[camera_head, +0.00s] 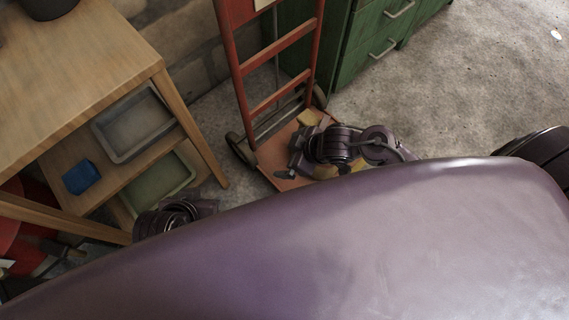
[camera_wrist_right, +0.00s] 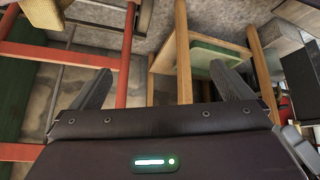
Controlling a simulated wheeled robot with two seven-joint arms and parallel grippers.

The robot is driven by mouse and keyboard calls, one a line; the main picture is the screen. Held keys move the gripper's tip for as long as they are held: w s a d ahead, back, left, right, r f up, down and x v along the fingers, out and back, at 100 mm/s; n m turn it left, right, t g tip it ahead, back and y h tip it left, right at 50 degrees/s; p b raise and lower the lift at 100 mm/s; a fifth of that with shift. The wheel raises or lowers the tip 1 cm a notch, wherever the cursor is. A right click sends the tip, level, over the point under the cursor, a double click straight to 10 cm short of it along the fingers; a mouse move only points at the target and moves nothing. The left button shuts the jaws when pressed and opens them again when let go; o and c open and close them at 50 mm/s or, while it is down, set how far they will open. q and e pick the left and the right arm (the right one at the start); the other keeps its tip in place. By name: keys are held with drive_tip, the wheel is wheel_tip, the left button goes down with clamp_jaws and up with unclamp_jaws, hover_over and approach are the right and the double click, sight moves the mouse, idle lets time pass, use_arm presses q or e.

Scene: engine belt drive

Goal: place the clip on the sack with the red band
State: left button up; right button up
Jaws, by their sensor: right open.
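I cannot make out the clip or a sack with a red band in either view. Small tan shapes (camera_head: 308,118) show on the base of the red hand truck (camera_head: 277,97), partly hidden behind my right arm; I cannot tell what they are. My right gripper (camera_head: 292,160) is over the truck's base. In the right wrist view its two fingers (camera_wrist_right: 162,85) are wide apart with nothing between them. My left arm shows at the lower left (camera_head: 175,216), largely covered by my purple body; its fingers are not clear.
A wooden table (camera_head: 90,75) stands at the left with a grey tray (camera_head: 133,122), a green tray (camera_head: 160,185) and a blue item (camera_head: 80,177) on its shelves. A green drawer cabinet (camera_head: 365,45) is behind the truck.

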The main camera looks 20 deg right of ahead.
drive_tip(key=s+a+r+m+h, duration=0.1)
drive_tip(key=s+a+r+m, duration=0.3)
drive_tip(key=s+r, duration=0.2)
drive_tip(key=shift+s+a+m, duration=0.35)
drive_tip(key=shift+s+m, duration=0.05)
use_arm(q)
drive_tip(key=shift+r, duration=0.1)
